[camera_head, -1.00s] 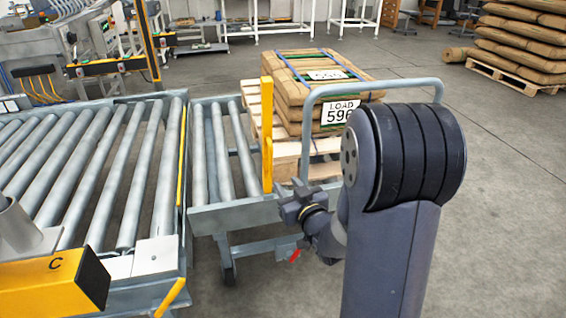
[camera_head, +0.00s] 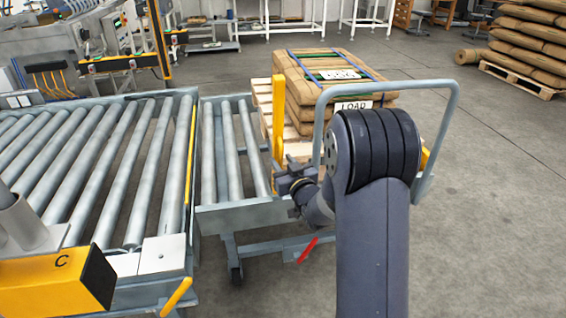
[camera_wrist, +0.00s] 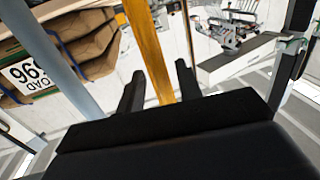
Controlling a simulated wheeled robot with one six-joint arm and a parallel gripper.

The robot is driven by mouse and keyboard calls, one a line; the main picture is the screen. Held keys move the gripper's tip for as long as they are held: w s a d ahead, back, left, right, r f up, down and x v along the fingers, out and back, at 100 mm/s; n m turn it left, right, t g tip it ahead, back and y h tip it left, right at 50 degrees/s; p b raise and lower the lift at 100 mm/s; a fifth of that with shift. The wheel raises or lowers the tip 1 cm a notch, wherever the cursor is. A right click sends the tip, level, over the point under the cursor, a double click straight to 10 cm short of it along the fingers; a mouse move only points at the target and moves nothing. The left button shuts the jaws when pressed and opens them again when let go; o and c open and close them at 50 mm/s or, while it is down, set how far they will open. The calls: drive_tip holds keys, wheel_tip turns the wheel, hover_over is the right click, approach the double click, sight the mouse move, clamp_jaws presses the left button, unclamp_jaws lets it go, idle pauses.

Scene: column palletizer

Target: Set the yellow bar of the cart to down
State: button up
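The yellow bar (camera_head: 278,120) stands upright at the right end of the grey roller cart (camera_head: 240,213). My gripper (camera_head: 284,180) is at the bar's lower part in the head view, partly hidden by my own wrist and arm. In the wrist view, the yellow bar (camera_wrist: 149,45) runs up between the two dark fingers of my gripper (camera_wrist: 160,84). The fingers are apart, one on each side of the bar, with narrow gaps showing. Whether either finger touches the bar is hard to tell.
A pallet (camera_head: 263,97) with strapped brown sacks (camera_head: 300,80) stands behind the cart's grey tube handle (camera_head: 388,84). A red lever (camera_head: 307,250) sits low on the cart. A roller conveyor (camera_head: 150,170) adjoins on the left. The floor at right is open.

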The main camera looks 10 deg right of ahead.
drive_tip(key=shift+w, duration=0.15)
clamp_jaws()
idle(0.4)
